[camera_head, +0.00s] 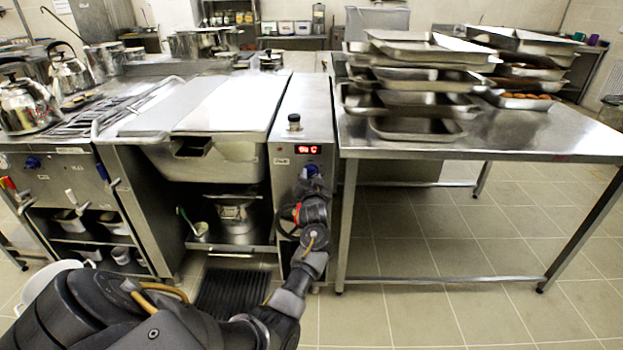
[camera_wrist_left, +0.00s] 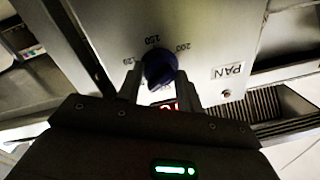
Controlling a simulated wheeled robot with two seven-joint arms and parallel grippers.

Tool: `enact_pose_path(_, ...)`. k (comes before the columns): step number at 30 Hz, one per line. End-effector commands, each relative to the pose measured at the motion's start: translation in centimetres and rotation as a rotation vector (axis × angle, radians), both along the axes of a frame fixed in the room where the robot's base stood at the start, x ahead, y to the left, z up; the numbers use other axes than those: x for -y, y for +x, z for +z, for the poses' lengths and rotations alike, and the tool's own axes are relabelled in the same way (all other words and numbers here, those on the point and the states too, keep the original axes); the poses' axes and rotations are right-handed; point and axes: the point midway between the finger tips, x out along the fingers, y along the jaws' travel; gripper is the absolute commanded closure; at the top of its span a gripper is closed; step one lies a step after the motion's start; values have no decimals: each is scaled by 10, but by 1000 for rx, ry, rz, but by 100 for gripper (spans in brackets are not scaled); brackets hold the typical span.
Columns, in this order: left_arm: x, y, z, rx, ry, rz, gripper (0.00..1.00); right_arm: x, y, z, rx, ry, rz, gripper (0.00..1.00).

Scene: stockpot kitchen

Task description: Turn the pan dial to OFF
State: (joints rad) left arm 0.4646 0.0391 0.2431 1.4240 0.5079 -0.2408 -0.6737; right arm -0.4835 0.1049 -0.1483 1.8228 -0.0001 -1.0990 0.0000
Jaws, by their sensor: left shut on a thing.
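The pan dial is a dark blue knob (camera_wrist_left: 160,68) on a steel panel, seen upside down in the left wrist view between my fingers. Printed numbers 120, 150 and 200 and the label PAN (camera_wrist_left: 227,71) show around it. I cannot tell where its pointer is or see an OFF mark. In the head view the dial (camera_head: 312,170) is a small blue spot under a red lit display (camera_head: 308,149). My left gripper (camera_wrist_left: 158,88) is shut on the dial; in the head view its wrist partly covers the panel below.
The pan's flat lid (camera_head: 228,104) lies left of the panel, with a black knob (camera_head: 294,122) on top of the panel. A steel table (camera_head: 560,138) with stacked trays stands right. Another cooker with pots (camera_head: 30,104) is at left. Tiled floor is free at right.

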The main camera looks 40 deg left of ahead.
Motion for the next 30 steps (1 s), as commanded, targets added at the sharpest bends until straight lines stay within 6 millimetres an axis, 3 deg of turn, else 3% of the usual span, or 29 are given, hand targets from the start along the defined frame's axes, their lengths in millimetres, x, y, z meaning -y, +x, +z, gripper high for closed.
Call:
enact_pose_path(11,0,0,1,50,-67,0,87,1,1,-1,5,-1,1,64)
enact_pose_path(30,0,0,2,389,-514,1,87,15,-29,-61,-37,-21,11,64)
